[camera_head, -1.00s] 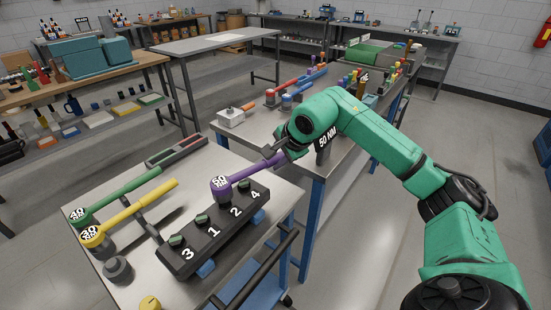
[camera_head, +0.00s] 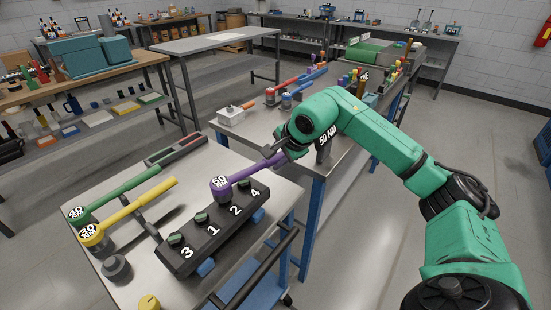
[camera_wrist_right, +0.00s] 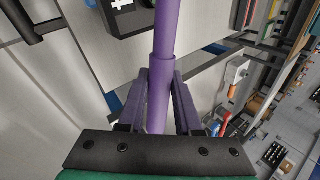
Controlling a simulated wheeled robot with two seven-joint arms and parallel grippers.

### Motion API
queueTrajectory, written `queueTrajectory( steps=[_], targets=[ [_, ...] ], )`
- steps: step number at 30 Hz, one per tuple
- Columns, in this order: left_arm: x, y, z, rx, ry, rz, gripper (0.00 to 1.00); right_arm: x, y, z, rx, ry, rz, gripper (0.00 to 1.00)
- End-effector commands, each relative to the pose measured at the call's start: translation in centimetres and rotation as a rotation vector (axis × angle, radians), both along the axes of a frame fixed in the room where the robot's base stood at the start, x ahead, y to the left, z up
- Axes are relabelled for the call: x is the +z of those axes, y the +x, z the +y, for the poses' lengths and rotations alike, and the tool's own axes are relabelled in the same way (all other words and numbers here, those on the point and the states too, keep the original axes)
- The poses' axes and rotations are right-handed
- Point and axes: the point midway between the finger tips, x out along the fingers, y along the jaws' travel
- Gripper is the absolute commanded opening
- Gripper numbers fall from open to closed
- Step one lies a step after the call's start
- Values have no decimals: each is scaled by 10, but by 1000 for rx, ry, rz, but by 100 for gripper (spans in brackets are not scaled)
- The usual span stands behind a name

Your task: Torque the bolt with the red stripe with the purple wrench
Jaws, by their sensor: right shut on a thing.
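The wrench head is over the dark bolt block (camera_head: 208,240), by the bolt place marked 2. The block carries the numbers 3, 1, 2 and 4. Green-topped bolts show at 3 (camera_head: 175,239) and 1 (camera_head: 201,217), and partly at 4 (camera_head: 244,184). The wrench head hides the bolt at 2. I cannot make out a red stripe on any bolt.
A green wrench (camera_head: 125,192) and a yellow wrench (camera_head: 135,208) lie left of the block on the metal cart (camera_head: 190,180). A dark round socket (camera_head: 117,268) stands at the front left. Another workbench (camera_head: 262,125) with red and blue wrenches is behind.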

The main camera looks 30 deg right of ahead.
Motion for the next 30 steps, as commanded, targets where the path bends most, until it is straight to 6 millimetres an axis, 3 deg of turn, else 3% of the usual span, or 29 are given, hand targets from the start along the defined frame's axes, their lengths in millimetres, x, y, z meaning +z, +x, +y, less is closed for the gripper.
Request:
queueTrajectory(
  steps=[30],
  targets=[
    [-11, 0, -1, 0, -1, -1, 50, -13, 1, 0, 0, 2, -3, 0]
  ],
)
